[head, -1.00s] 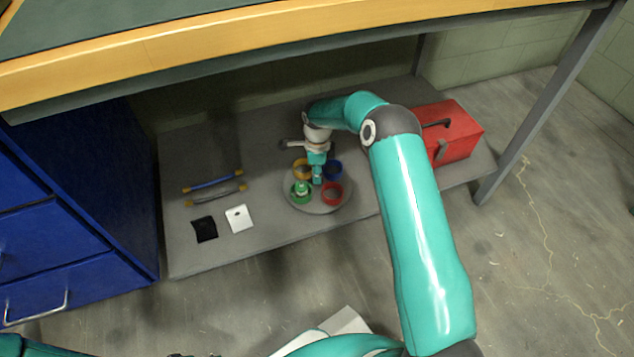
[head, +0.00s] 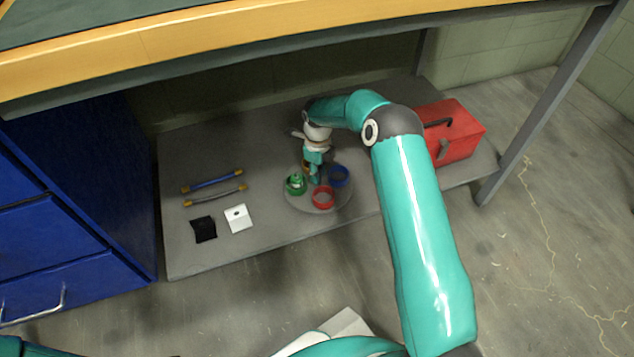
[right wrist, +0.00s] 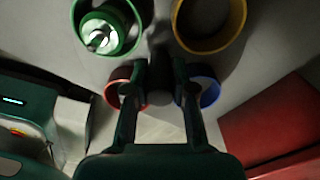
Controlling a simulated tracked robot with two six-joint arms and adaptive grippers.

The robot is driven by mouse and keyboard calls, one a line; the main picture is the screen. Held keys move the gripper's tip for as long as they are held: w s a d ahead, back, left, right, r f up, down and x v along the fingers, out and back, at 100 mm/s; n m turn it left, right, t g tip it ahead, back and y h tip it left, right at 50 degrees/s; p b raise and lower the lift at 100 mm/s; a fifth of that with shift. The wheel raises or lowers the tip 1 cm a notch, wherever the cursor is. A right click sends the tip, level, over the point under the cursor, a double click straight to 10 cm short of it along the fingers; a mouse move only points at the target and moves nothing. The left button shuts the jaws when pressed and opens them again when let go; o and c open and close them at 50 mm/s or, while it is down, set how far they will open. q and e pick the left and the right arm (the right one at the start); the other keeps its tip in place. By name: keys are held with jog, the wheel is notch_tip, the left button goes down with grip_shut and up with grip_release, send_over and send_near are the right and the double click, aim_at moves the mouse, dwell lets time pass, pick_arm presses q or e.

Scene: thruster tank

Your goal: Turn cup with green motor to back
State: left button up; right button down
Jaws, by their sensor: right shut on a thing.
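A round grey turntable (head: 300,203) on the low shelf carries several coloured cups. The green cup (head: 294,190) holds a green motor (head: 296,179) and sits at the turntable's left. The red cup (head: 323,198) is at the front and the blue cup (head: 339,176) at the right. The yellow cup (right wrist: 212,40) shows well in the right wrist view; in the head view my gripper mostly hides it at the back. My right gripper (head: 314,180) points down at the turntable's middle. Its fingers are shut on the dark centre knob (right wrist: 160,85), between the cups. My left gripper is out of view.
A red toolbox (head: 455,135) stands on the shelf to the right. A blue-handled bar (head: 212,182), a grey bar (head: 216,195), a black pad (head: 204,229) and a white plate (head: 238,218) lie to the left. The workbench top (head: 250,40) overhangs the shelf.

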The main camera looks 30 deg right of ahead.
jog(key=shift+m+b, duration=0.35)
jog(key=shift+m, duration=1.35)
jog(key=c, duration=1.1)
grip_release()
jog(key=shift+r, duration=0.1)
jog(key=shift+r+p, duration=2.85)
jog(key=shift+r, duration=1.55)
